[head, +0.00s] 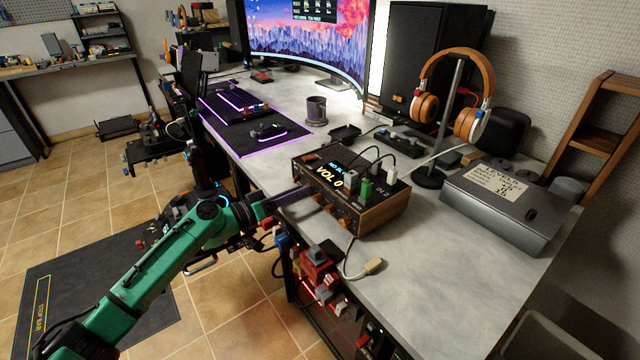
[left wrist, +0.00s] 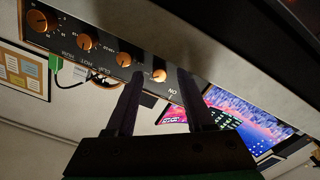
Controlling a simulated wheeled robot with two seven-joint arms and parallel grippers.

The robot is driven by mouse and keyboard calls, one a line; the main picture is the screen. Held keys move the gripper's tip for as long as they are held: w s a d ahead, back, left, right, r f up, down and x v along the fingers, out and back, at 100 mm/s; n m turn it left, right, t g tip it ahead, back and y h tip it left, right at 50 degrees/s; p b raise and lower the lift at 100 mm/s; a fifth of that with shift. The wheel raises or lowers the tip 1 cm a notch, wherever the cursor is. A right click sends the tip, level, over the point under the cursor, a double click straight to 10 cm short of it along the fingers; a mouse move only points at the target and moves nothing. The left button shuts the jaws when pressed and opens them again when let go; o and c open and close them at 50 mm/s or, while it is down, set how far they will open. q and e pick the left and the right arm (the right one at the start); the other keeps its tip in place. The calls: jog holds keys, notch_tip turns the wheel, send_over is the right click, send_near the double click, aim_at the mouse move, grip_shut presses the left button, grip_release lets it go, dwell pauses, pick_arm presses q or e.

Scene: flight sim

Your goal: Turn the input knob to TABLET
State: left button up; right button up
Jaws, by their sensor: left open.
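The wooden-sided audio box (head: 376,217) stands at the desk's front edge. Its top display reads "VOL 0". Several copper-coloured knobs line its black front panel (left wrist: 103,52): a large knob (left wrist: 37,20), two smaller knobs (left wrist: 85,42) (left wrist: 123,59), and an end knob (left wrist: 160,75). The labels are inverted and too small to read surely, so I cannot tell which is the input knob or where it points. My left gripper (head: 300,193) is at the box's front left. In the left wrist view its open fingers (left wrist: 162,74) flank the end knob; contact is unclear. My right gripper is out of view.
Cables and small plugs (head: 367,188) stand on top of the box. A loose cable end (head: 373,266) lies before it. A grey metal case (head: 510,205) and a headphone stand (head: 430,179) are to the right. A mug (head: 316,110) stands behind. Red-lit gear (head: 318,270) hangs below the desk edge.

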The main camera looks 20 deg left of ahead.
pick_arm(q)
jog(key=shift+w+d, duration=0.2)
jog(key=shift+w, duration=0.1)
jog(key=shift+s+a+r, duration=0.1)
jog(key=shift+s+a, duration=0.1)
jog(key=shift+c, duration=0.3)
grip_shut()
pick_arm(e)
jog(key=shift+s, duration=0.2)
